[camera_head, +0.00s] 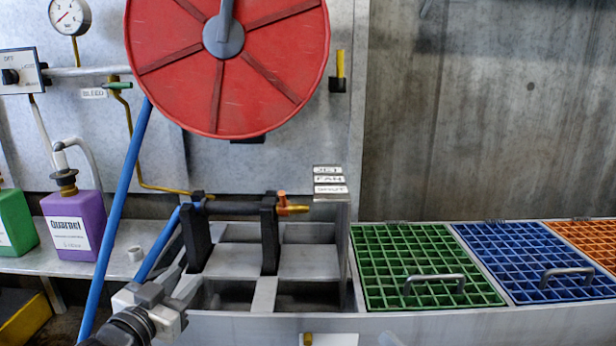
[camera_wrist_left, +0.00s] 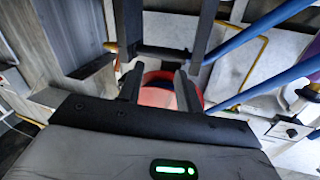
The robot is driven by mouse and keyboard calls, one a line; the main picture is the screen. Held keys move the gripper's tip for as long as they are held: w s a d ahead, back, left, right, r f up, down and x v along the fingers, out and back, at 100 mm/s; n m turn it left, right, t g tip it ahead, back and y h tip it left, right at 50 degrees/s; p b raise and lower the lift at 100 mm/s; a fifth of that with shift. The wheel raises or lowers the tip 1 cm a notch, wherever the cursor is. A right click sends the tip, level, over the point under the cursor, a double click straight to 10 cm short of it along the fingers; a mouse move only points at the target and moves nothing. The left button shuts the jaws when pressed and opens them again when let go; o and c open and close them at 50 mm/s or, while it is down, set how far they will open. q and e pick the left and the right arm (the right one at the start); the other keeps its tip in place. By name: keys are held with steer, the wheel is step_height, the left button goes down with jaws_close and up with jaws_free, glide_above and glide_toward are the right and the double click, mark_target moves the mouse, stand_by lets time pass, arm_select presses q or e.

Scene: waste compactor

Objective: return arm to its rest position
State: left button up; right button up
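My left arm comes in at the lower left of the head view. Its gripper (camera_head: 178,280) is in front of the grey divided rack (camera_head: 235,262), beside the left black bracket (camera_head: 196,240). In the left wrist view the two dark fingers of the left gripper (camera_wrist_left: 160,84) stand apart with a clear gap. Nothing is held between them; a red round surface shows behind the gap. Whether the gripper touches the rack, I cannot tell. My right arm and gripper are not in view.
A lance with a brass nozzle (camera_head: 290,208) lies across the black brackets. A blue hose (camera_head: 122,215) runs from the red reel (camera_head: 180,90) past my left arm. A purple jug (camera_head: 75,222) stands at left. Green (camera_head: 385,262) and blue (camera_head: 500,245) grates lie at right.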

arm_select(q)
steer(key=s+d+r+n+h, duration=0.1)
steer(key=s+d+r+h, duration=0.2)
steer(key=s+d, duration=0.6)
steer(key=s+d+r+n+h, duration=0.1)
steer(key=s+d+r+h, duration=0.25)
steer(key=s+d, duration=0.6)
steer(key=s+a+r+g+y+p, duration=0.6)
steer(key=a+p, duration=0.3)
steer(key=p, duration=2.4)
steer(key=shift+s+r+n+g+y, duration=0.3)
steer(key=shift+s+y, duration=0.2)
steer(key=shift+y, duration=0.35)
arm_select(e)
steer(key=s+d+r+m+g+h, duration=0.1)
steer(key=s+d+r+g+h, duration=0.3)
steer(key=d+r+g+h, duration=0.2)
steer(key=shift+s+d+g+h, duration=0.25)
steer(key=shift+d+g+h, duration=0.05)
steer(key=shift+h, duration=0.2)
